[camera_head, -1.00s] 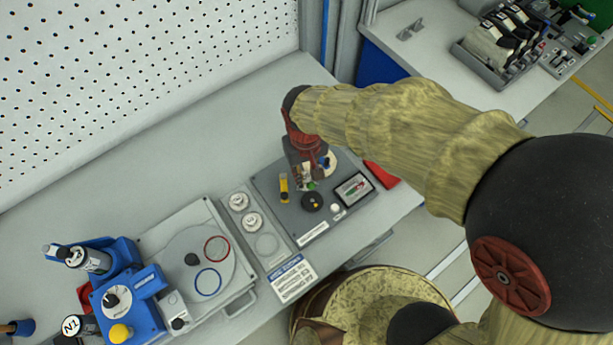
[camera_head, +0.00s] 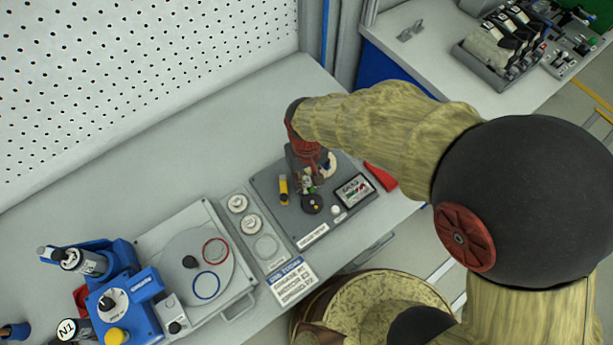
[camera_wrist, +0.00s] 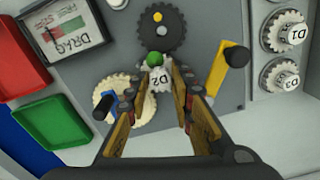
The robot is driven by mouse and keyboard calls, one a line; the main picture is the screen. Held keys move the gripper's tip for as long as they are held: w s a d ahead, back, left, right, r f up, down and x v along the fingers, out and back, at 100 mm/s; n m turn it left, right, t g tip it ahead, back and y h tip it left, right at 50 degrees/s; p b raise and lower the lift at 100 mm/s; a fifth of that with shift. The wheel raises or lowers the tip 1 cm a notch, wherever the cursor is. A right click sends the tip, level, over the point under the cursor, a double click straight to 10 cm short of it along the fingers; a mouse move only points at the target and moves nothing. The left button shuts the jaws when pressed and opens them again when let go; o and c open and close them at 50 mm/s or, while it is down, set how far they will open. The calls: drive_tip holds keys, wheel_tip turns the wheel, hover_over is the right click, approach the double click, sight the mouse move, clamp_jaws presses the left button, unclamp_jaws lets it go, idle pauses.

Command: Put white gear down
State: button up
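A dark gear (camera_wrist: 160,31) lies just beyond, and a cream gear (camera_wrist: 108,96) is partly hidden behind the left finger. In the head view, my gripper (camera_head: 309,178) points down over the grey gear board (camera_head: 283,218), close to the dark gear (camera_head: 312,204). I cannot tell whether the white gear touches the board.
A yellow lever (camera_wrist: 219,70) with a black knob stands right of my fingers. A grey rack (camera_head: 253,222) holds two white gears beside an empty round spot. A red tray (camera_wrist: 52,123) and green tray (camera_wrist: 20,53) lie to the left. A blue device (camera_head: 128,308) stands farther off.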

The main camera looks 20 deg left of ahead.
sight(307, 181)
drive_tip(key=o, duration=0.3)
wheel_tip(307, 181, up, 12)
drive_tip(key=p, duration=0.2)
drive_tip(key=shift+r+p, duration=0.2)
drive_tip(key=shift+p, duration=0.1)
